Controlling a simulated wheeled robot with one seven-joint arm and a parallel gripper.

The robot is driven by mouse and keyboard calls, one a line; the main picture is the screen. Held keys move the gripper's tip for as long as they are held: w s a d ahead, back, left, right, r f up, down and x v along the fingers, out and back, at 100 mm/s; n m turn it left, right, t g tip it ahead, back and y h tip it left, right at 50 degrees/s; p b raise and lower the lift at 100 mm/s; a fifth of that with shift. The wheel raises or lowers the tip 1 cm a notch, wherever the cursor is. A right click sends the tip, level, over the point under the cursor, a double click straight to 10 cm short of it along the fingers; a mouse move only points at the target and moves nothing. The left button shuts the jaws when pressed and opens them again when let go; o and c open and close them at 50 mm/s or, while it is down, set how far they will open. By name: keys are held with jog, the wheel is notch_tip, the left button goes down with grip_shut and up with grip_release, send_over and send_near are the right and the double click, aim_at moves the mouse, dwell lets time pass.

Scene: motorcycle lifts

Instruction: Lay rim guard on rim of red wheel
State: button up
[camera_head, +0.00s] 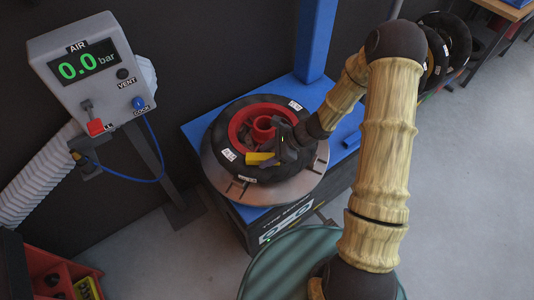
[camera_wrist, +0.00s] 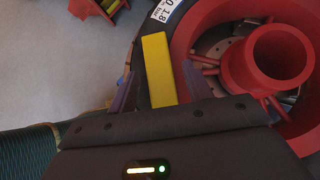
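The rim guard (camera_head: 260,158) is a yellow bar at the front of the wheel's rim. In the wrist view the yellow guard (camera_wrist: 157,65) lies between my fingers, its far end past their tips. The red wheel (camera_head: 238,125) lies flat inside a black tyre; its rim (camera_wrist: 186,45) and hub (camera_wrist: 282,55) fill the right of the wrist view. My gripper (camera_head: 284,152) is low over the wheel. Its fingers (camera_wrist: 160,68) appear open, with narrow dark gaps on both sides of the guard. Whether the guard rests fully on the rim is hard to see.
The wheel lies on a round grey turntable (camera_head: 219,182) on a blue tyre-changer base (camera_head: 197,127) with a blue column (camera_head: 315,40) behind. An air panel (camera_head: 85,65) reading 0.0 bar stands left. A red bin (camera_head: 45,262) is at lower left.

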jog(key=shift+r, duration=0.15)
jog(key=p+v, duration=0.1)
jog(key=v, duration=1.1)
jog(key=shift+s, duration=0.1)
jog(key=s+d+r+n+t+h, duration=0.1)
jog(key=s+r+n+h, duration=0.3)
jog(key=n, duration=0.5)
jog(key=s+d+r+n+t+h, duration=0.1)
jog(key=s+d+r+n+h, duration=0.3)
jog(key=s+n, duration=0.4)
notch_tip(320, 180, up, 2)
jog(key=shift+r+n+h, duration=0.15)
jog(key=shift+n+h, duration=0.35)
jog(key=shift+n, duration=0.3)
